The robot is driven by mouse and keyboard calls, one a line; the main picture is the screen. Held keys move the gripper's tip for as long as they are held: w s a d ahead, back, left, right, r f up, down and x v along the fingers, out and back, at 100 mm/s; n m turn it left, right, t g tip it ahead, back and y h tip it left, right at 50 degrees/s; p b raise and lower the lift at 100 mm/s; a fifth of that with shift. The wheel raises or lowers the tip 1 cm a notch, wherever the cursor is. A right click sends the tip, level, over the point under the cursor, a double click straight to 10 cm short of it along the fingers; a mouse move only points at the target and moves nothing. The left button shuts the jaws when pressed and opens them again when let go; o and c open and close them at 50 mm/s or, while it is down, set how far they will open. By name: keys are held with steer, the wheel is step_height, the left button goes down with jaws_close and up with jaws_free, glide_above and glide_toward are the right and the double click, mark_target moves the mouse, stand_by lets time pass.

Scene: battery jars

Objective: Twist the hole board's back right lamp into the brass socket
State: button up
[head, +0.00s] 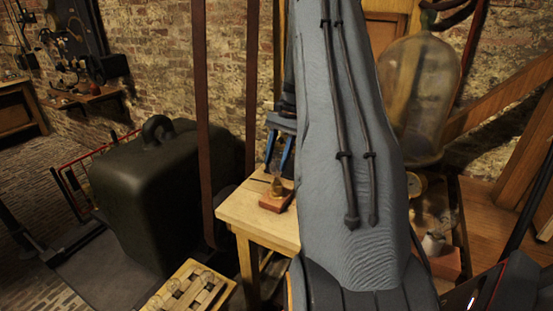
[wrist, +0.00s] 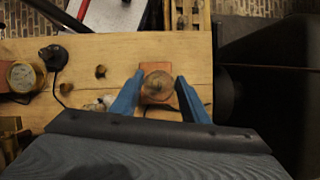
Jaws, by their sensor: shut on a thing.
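The lamp (wrist: 157,83) shows as a round glass top between the two blue fingers of my gripper (wrist: 159,78) in the wrist view. My gripper is shut on it. In the head view my gripper (head: 278,168) points down over the small table. Right below its fingertips is the brass socket (head: 277,188) on a reddish block (head: 276,203). The block (wrist: 157,69) also shows under the lamp in the wrist view. The lamp's base is hidden, so I cannot tell how far it sits in the socket.
The wooden table (head: 245,212) carries a black knob (wrist: 54,57) with a wire, and a brass round piece (wrist: 22,77) left of the block in the wrist view. A large dark case (head: 150,190) stands left. A big glass jar (head: 418,95) stands right of my arm.

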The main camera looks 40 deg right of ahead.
steer(key=shift+f, duration=0.65)
stand_by(0.8)
steer(key=m+t+p, duration=0.1)
steer(key=m, duration=0.2)
steer(key=shift+s+m+p, duration=0.1)
steer(key=shift+m+p, duration=0.2)
steer(key=shift+m, duration=0.1)
steer(key=shift+m+t+p, duration=0.4)
steer(key=shift+m+t, duration=0.4)
steer(key=shift+m, duration=0.6)
steer(key=m+p, duration=0.1)
steer(key=m, duration=0.1)
steer(key=m+t+h+p, duration=0.1)
steer(key=m, duration=0.2)
steer(key=shift+a+t+h, duration=0.1)
steer(key=shift+t+h, duration=0.2)
steer(key=shift+f+m, duration=0.1)
steer(key=shift+m, duration=0.6)
